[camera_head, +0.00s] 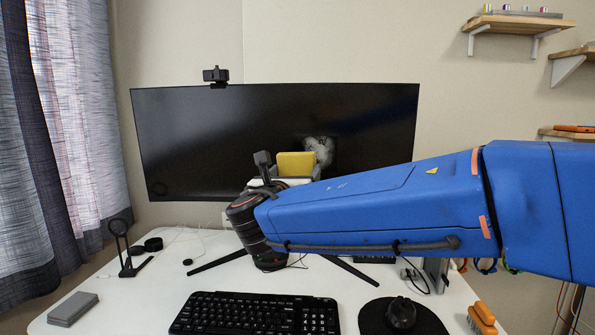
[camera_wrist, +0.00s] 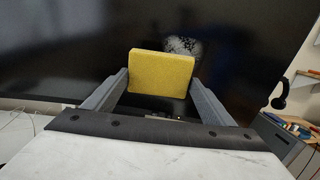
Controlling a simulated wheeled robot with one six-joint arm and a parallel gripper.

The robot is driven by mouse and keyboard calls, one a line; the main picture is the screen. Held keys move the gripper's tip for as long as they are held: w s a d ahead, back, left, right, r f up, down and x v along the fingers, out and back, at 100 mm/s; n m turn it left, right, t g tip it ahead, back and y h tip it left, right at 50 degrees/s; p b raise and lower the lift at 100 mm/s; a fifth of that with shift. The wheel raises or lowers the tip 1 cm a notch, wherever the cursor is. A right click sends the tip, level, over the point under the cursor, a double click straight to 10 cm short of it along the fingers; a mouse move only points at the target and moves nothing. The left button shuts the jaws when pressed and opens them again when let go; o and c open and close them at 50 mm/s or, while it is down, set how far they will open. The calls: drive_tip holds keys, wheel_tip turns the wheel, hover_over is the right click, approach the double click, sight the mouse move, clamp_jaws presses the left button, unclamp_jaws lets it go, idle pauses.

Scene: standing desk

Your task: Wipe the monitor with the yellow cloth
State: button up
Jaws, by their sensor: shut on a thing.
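The monitor (camera_head: 220,135) is a wide dark screen on the desk, and it fills most of the wrist view (camera_wrist: 60,60). A pale grey smudge (camera_head: 320,150) marks the screen right of its middle; it also shows in the wrist view (camera_wrist: 183,46), behind the cloth's upper right. The yellow cloth (camera_head: 296,164) looks like a thick block, and it also shows in the wrist view (camera_wrist: 161,75). My gripper (camera_wrist: 160,84) is shut on the cloth and holds it upright before the screen, just left of and below the smudge. I cannot tell whether the cloth touches the screen.
A webcam (camera_head: 216,75) sits on the monitor's top edge. A keyboard (camera_head: 255,313), a mouse (camera_head: 401,312) on a round black pad, an orange brush (camera_head: 482,317) and a grey block (camera_head: 73,308) lie on the desk. A black stand (camera_head: 125,250) is at left. Curtains hang at left.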

drive_tip(key=shift+w+d+r, duration=0.1)
drive_tip(key=shift+w+d, duration=0.05)
drive_tip(key=shift+w, duration=0.8)
drive_tip(key=shift+w+d+r, duration=0.1)
drive_tip(key=shift+w+d, duration=0.1)
drive_tip(key=shift+w, duration=0.8)
drive_tip(key=shift+w+d+r, duration=0.1)
drive_tip(key=shift+w+d, duration=0.05)
drive_tip(key=shift+w, duration=0.8)
drive_tip(key=shift+w+d, duration=0.15)
drive_tip(key=shift+w, duration=0.65)
drive_tip(key=shift+s+d, duration=0.25)
drive_tip(key=shift+d, duration=0.8)
drive_tip(key=shift+s+d, duration=0.25)
drive_tip(key=shift+d, duration=0.75)
drive_tip(key=shift+s+d, duration=0.2)
drive_tip(key=shift+d, duration=1.85)
drive_tip(key=shift+a, duration=0.1)
